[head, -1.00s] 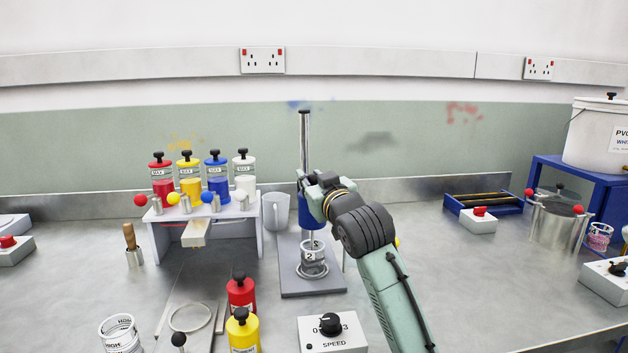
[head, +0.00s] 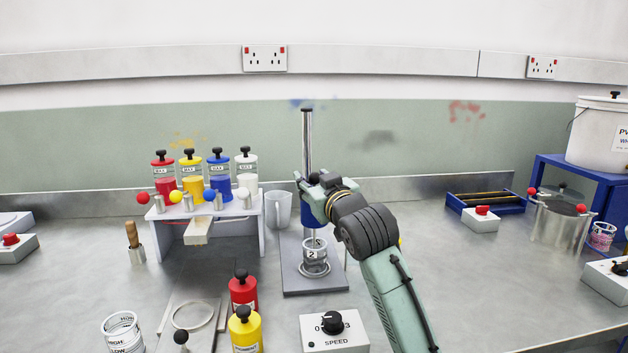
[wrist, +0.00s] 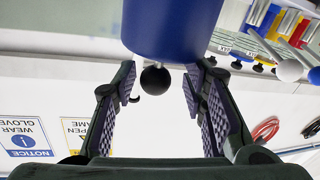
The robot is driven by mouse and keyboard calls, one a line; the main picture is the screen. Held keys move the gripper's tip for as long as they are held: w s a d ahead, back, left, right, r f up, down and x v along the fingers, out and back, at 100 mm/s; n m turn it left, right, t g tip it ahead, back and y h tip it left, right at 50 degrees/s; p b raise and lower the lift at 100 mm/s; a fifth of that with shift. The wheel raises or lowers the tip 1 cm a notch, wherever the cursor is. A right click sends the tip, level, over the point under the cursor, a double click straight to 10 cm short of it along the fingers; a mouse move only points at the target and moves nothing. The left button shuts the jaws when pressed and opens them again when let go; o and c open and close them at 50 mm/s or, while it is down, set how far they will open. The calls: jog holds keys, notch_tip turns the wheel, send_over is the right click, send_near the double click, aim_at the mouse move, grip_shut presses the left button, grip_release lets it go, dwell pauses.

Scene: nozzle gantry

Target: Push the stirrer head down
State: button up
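The blue stirrer head (head: 308,222) is on an upright metal column (head: 307,140), largely hidden by my gripper in the head view. In the wrist view the blue head (wrist: 172,28) fills the top centre, with a black ball knob (wrist: 155,80) below it. My gripper (head: 318,184) is at the head's upper part. In the wrist view my gripper (wrist: 161,72) is open, its two padded fingers apart on either side of the knob with gaps visible. A clear beaker labelled 2 (head: 314,256) stands below the head on the grey stand base (head: 300,284).
A speed control box (head: 335,332) and red (head: 243,292) and yellow (head: 245,332) bottles stand in front. A white rack (head: 262,240) of colour dispensers and a grey jug (head: 279,210) are to the left. Bench right of my arm is mostly clear.

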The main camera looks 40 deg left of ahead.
jog(key=v, duration=1.1)
jog(key=shift+d, duration=0.25)
